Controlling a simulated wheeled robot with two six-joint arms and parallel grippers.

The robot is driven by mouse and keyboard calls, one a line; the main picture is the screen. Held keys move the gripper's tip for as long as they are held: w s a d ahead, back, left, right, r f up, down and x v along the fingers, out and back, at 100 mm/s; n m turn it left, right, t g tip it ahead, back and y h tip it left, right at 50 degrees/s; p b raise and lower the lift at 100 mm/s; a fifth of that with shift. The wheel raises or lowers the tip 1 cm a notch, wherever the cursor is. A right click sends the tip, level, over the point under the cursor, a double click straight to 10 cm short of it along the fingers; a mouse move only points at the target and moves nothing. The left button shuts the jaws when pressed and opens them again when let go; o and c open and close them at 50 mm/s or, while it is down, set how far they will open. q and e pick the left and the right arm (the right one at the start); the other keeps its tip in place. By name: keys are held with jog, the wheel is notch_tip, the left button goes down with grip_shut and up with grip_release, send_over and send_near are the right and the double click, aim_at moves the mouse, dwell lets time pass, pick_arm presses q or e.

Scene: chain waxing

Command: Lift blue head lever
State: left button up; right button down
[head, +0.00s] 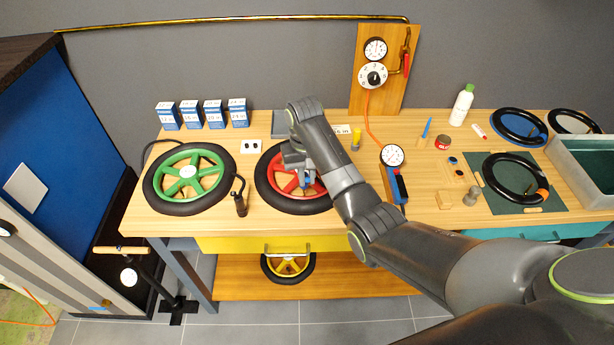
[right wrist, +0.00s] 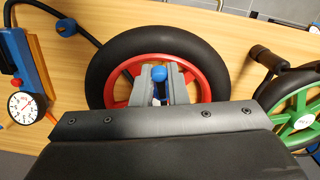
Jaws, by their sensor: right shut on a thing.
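My right gripper (head: 303,176) is over the red wheel (head: 275,190), which lies flat with its black tyre on the bench. In the right wrist view its grey fingers are shut on a round blue knob (right wrist: 159,73), which looks like the end of the blue head lever. A bit of blue also shows beside the fingers in the head view. The rest of the head is hidden by the fingers. The red wheel (right wrist: 198,82) shows around and below the fingers. I cannot tell how far the lever is raised. My left gripper is not in view.
A green wheel (head: 188,179) lies to the left, with a black-handled tool (head: 240,197) beside it. A blue inflator with a dial gauge (head: 393,156) stands right of my forearm. In the right wrist view a black hose (right wrist: 88,37) with a blue collar runs beside the tyre.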

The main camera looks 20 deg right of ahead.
jog(key=shift+w+r+g, duration=0.2)
jog(key=shift+w+g, duration=0.05)
jog(key=shift+g, duration=0.45)
jog(key=shift+w+g, duration=0.1)
jog(key=shift+g, duration=0.4)
jog(key=g+b, duration=0.1)
jog(key=b, duration=0.3)
jog(key=shift+w+g, duration=0.35)
jog(key=shift+g, duration=0.05)
jog(key=shift+r+g+b, duration=0.3)
jog(key=shift+g+b, duration=0.2)
jog(key=shift+b, duration=0.5)
jog(key=c, duration=1.4)
grip_release()
jog(key=shift+w, duration=0.15)
jog(key=shift+r, duration=0.2)
